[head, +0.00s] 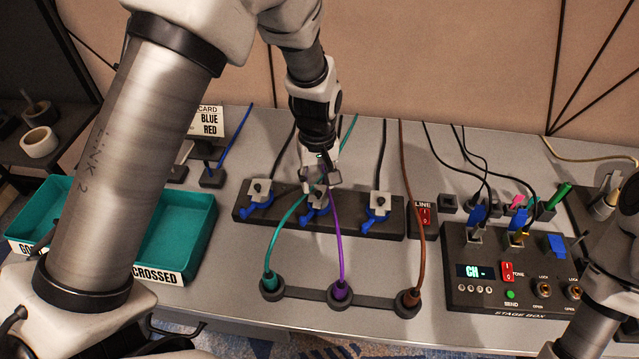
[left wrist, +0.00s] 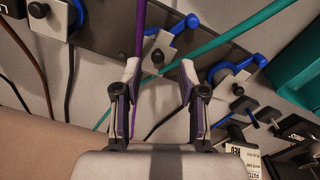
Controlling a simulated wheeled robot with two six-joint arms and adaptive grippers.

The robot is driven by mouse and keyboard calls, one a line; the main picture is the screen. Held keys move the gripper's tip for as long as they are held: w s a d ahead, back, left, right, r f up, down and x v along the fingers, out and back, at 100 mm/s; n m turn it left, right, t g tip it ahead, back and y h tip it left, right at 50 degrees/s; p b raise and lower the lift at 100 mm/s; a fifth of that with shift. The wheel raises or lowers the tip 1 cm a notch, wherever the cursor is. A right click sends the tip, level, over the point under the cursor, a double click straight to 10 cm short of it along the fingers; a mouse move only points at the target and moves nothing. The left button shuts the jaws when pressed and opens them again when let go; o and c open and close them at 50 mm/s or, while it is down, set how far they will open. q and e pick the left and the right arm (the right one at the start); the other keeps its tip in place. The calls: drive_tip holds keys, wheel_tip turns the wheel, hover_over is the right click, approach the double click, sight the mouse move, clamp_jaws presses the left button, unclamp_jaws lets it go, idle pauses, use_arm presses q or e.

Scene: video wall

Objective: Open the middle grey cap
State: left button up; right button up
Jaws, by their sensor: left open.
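The middle grey cap (head: 314,208) sits on a dark bar (head: 345,221) between two similar grey caps, with a blue hook-shaped part at its front. My left gripper (head: 321,180) is over it from behind and partly hides it. In the left wrist view the middle grey cap (left wrist: 170,50), with its black knob, lies between and just beyond the fingertips of my open left gripper (left wrist: 160,68). I cannot tell whether either finger touches it. The left grey cap (head: 261,190) and right grey cap (head: 380,200) stand apart from the gripper. My right gripper is out of view.
A purple cable (head: 338,240) and a teal cable (head: 280,232) run close by the middle cap. A brown cable (head: 413,220) passes right of the bar. Teal trays (head: 185,235) are at left.

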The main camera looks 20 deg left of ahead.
sight(319, 193)
use_arm(q)
drive_tip(key=f, duration=0.3)
drive_tip(key=shift+w+f, duration=0.25)
drive_tip(key=shift+w, duration=0.15)
drive_tip(key=shift+s+r, duration=0.15)
drive_tip(key=shift+s, duration=0.05)
clamp_jaws()
